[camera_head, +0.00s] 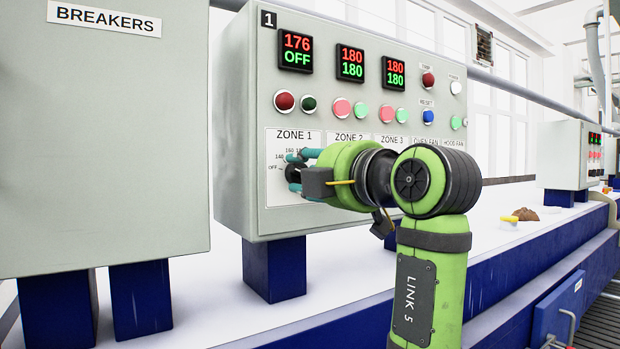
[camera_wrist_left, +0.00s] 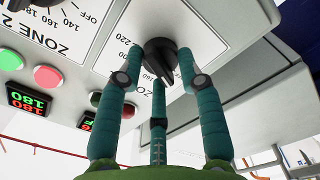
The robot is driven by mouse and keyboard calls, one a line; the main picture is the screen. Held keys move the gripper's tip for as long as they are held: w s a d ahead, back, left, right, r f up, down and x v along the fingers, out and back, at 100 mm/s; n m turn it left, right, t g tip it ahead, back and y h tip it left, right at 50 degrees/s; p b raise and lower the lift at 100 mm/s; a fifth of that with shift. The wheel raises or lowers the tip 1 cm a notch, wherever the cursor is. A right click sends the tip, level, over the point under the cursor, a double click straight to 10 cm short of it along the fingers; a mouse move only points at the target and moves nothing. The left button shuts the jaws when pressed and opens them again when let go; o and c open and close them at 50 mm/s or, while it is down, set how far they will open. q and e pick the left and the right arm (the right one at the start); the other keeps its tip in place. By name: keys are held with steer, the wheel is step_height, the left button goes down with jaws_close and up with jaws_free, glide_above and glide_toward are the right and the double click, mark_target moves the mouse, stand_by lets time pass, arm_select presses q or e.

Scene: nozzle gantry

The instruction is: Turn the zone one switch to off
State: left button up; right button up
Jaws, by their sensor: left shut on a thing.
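The zone one switch is a black rotary knob (camera_head: 293,173) on the ZONE 1 plate, low on the left of the grey control box (camera_head: 235,130). An OFF mark and temperature numbers are printed around it. In the left wrist view the knob (camera_wrist_left: 160,55) sits between the teal fingers of my left gripper (camera_wrist_left: 160,75). The gripper (camera_head: 300,172) is shut on the knob, fingers around its sides. Fingers partly hide the knob and dial, so I cannot tell exactly where its pointer stands. The zone one display (camera_head: 296,54) reads 176 above OFF. My right gripper is not in view.
The ZONE 2 and ZONE 3 plates lie just right, partly behind my left arm; their displays (camera_head: 352,63) read 180. Red and green buttons (camera_head: 341,108) sit above. A BREAKERS box (camera_head: 100,140) stands close on the left. A yellow-handled object (camera_head: 510,219) lies on the white surface.

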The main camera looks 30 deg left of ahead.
arm_select(q)
steer(key=shift+s+n, duration=0.1)
steer(key=shift+n, duration=0.7)
steer(key=shift+f, duration=0.1)
steer(key=o, duration=0.8)
steer(key=shift+a, duration=0.1)
steer(key=o, duration=0.3)
steer(key=v, duration=1.1)
steer(key=shift+s+d, duration=0.25)
steer(key=shift+s, duration=0.05)
